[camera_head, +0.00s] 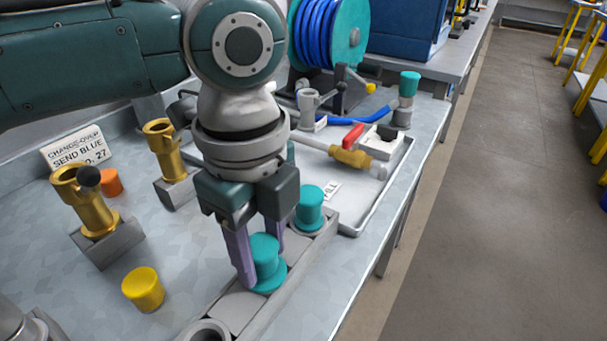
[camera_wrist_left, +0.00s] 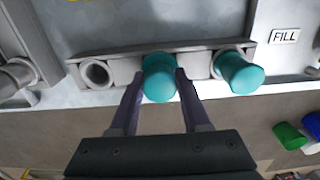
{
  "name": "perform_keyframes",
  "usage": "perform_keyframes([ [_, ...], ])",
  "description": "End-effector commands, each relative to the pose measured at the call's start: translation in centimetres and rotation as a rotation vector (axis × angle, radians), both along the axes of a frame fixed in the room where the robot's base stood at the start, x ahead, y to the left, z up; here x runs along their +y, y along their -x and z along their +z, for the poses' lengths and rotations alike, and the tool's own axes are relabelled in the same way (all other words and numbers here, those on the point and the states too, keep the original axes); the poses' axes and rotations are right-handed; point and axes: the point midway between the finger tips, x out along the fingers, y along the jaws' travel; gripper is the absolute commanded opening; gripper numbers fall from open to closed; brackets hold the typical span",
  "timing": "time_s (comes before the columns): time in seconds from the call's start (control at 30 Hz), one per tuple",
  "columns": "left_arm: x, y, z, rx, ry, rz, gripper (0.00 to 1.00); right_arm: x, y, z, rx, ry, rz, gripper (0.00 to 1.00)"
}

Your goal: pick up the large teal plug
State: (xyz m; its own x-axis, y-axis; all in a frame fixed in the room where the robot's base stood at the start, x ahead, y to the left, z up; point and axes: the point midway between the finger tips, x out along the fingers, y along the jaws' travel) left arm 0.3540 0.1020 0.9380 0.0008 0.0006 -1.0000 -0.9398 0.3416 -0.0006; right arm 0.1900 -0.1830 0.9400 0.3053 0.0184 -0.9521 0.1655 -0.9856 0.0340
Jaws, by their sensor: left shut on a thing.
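A teal plug (camera_head: 265,258) with a wide lower flange is between the two purple fingers of my left gripper (camera_head: 262,262). The fingers press on it from both sides, as the left wrist view also shows for the plug (camera_wrist_left: 159,80) and gripper (camera_wrist_left: 158,88). The plug is at the middle of a long grey rack (camera_head: 238,310); I cannot tell whether it is seated or slightly raised. A second teal plug (camera_head: 309,207) stands at the rack's far end, right of the held one in the left wrist view (camera_wrist_left: 238,74). My right gripper is out of view.
An empty round socket (camera_head: 205,332) is at the rack's near end. A yellow plug (camera_head: 143,289) and brass fittings (camera_head: 163,147) (camera_head: 92,207) stand left. A tray (camera_head: 372,215) with a red-handled valve (camera_head: 350,152) lies beyond, near a blue hose reel (camera_head: 318,30).

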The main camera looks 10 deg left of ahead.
Motion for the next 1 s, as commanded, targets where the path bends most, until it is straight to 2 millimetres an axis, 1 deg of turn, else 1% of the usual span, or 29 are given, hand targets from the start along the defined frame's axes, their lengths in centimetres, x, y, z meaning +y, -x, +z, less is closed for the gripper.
perform_keyframes([
  [0.17,0.0,0.0,0.3,-0.001,0.0,0.0,0.0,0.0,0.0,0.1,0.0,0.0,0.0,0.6],
  [0.27,0.0,-0.1,1.0,-0.002,0.002,0.0,0.0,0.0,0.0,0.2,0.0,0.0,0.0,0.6],
  [0.37,0.0,-0.1,2.4,-0.003,0.002,0.0,0.0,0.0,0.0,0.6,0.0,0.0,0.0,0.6],
  [0.47,-0.1,-0.1,4.5,-0.005,0.002,-0.001,0.0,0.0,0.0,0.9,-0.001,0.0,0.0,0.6],
  [0.57,-0.1,-0.2,7.4,-0.007,0.002,-0.002,0.0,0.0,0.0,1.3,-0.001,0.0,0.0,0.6],
  [0.7,-0.1,-0.2,11.8,-0.008,0.003,-0.002,0.0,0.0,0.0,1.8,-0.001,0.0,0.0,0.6],
  [0.8,-0.1,-0.1,14.6,-0.007,0.002,-0.002,0.0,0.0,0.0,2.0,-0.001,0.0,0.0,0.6],
  [0.9,-0.1,-0.1,16.9,-0.004,0.003,0.0,0.0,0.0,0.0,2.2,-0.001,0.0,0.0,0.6],
  [1.0,0.0,-0.1,18.6,-0.003,0.0,0.0,0.0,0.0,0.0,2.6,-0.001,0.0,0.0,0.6],
])
